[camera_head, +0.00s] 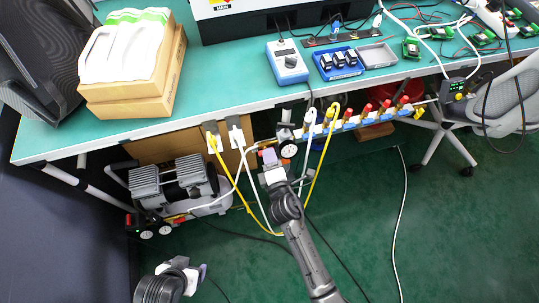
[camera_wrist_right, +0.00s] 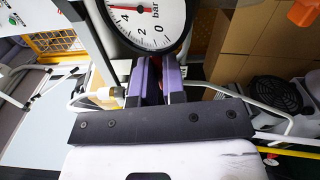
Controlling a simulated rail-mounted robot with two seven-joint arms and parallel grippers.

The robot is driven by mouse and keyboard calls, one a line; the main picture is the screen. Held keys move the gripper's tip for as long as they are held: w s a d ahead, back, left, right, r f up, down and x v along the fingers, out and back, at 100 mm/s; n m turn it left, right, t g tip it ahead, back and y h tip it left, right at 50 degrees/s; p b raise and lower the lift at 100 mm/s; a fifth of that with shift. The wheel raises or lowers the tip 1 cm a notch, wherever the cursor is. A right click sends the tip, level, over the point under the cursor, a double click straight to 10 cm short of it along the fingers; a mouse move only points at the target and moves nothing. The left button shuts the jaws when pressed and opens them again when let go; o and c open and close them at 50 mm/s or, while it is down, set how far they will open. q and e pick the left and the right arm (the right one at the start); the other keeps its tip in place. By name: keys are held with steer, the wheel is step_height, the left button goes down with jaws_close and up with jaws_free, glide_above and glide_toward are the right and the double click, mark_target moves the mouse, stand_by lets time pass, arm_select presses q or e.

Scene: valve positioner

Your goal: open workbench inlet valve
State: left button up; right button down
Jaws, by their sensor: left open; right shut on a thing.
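My right gripper (camera_head: 268,158) is under the front edge of the workbench, at the left end of the blue valve manifold (camera_head: 345,124). In the right wrist view its purple fingers (camera_wrist_right: 156,82) are close together, just below a round pressure gauge (camera_wrist_right: 148,20) marked in bar. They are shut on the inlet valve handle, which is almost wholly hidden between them. The gauge (camera_head: 288,150) shows just right of the gripper in the head view. Several red-knobbed valves (camera_head: 385,105) line the manifold. My left gripper (camera_head: 190,274) is low at the bottom left, open and away from the bench.
White and yellow hoses (camera_head: 240,185) hang in loops around my right gripper. An air compressor (camera_head: 180,185) stands on the floor to its left. The teal workbench (camera_head: 225,75) carries boxes and instruments. A chair (camera_head: 510,100) is at the right. The green floor (camera_head: 440,240) is mostly open.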

steer(key=shift+m, duration=0.9)
steer(key=c, duration=1.2)
jaws_free()
steer(key=p+v, duration=0.2)
steer(key=v, duration=1.2)
steer(key=shift+p, duration=0.3)
